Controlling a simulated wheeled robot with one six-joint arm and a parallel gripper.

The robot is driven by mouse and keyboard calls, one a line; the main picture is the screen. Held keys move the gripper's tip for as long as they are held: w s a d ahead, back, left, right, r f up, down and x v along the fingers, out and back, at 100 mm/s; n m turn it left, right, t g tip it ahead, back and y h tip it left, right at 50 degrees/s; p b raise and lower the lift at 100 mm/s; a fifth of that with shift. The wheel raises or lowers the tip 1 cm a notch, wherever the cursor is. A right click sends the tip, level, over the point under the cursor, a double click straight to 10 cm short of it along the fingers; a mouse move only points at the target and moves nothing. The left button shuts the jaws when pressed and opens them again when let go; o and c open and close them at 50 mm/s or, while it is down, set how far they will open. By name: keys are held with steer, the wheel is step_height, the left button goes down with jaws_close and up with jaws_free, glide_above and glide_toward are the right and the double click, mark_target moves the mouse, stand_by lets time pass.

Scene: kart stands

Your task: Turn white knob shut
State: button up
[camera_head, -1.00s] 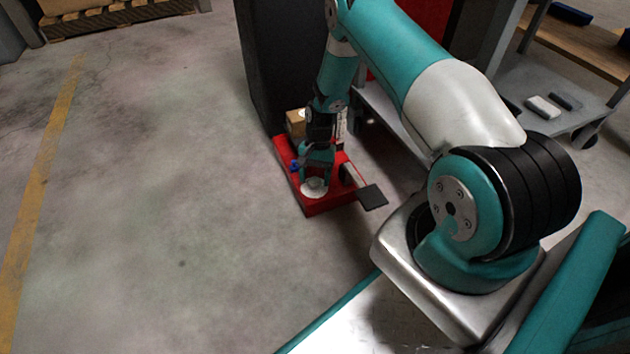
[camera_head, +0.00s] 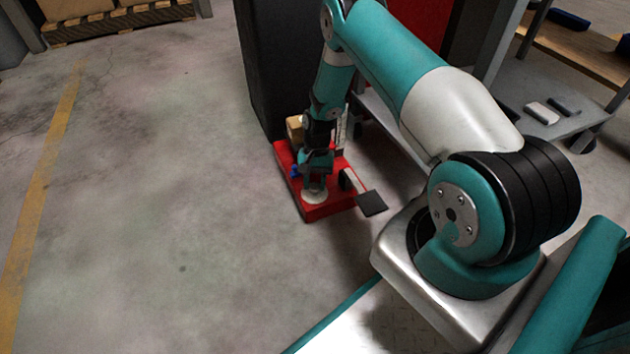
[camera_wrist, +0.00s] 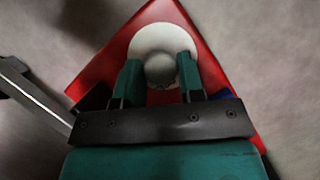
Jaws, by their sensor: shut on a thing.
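The white knob (camera_wrist: 161,68) sits on a round white base (camera_wrist: 158,34) at a corner of the red stand (camera_wrist: 112,66) in the wrist view. My gripper (camera_wrist: 161,72) comes down over the knob with one teal finger on each side, shut on it. In the head view my gripper (camera_head: 315,183) points down at the front of the red stand (camera_head: 322,210). The white base (camera_head: 315,197) shows just under the fingers there, while the knob itself is hidden by them.
A blue part (camera_head: 295,171) and a tan box (camera_head: 296,126) are on the stand. A dark flat pedal-like plate (camera_head: 371,203) juts out at its right. A tall black cabinet (camera_head: 280,60) stands behind. A grey cart (camera_head: 560,125) is at the right. Floor to the left is clear.

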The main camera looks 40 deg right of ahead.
steer(key=n+h+p, duration=0.1)
steer(key=n, duration=0.2)
steer(key=n+g+h+p, duration=0.1)
steer(key=n+p, duration=0.1)
steer(key=n, duration=0.1)
steer(key=shift+w+a+r+n, duration=0.1)
steer(key=shift+a+r+n, duration=0.1)
steer(key=shift+n, duration=0.2)
steer(key=n+h+p, duration=0.1)
steer(key=n, duration=0.2)
steer(key=shift+f+n+h+p, duration=0.1)
steer(key=shift+n+h+p, duration=0.2)
steer(key=shift+h+p, duration=0.1)
steer(key=shift+a+n+h+p, duration=0.1)
steer(key=shift+n+h+p, duration=0.7)
steer(key=shift+n, duration=1.3)
steer(key=shift+f, duration=0.1)
steer(key=o, duration=0.9)
steer(key=p+v, duration=0.3)
steer(key=v, duration=0.5)
steer(key=p+v, duration=0.4)
steer(key=v, duration=0.5)
steer(key=shift+r, duration=0.25)
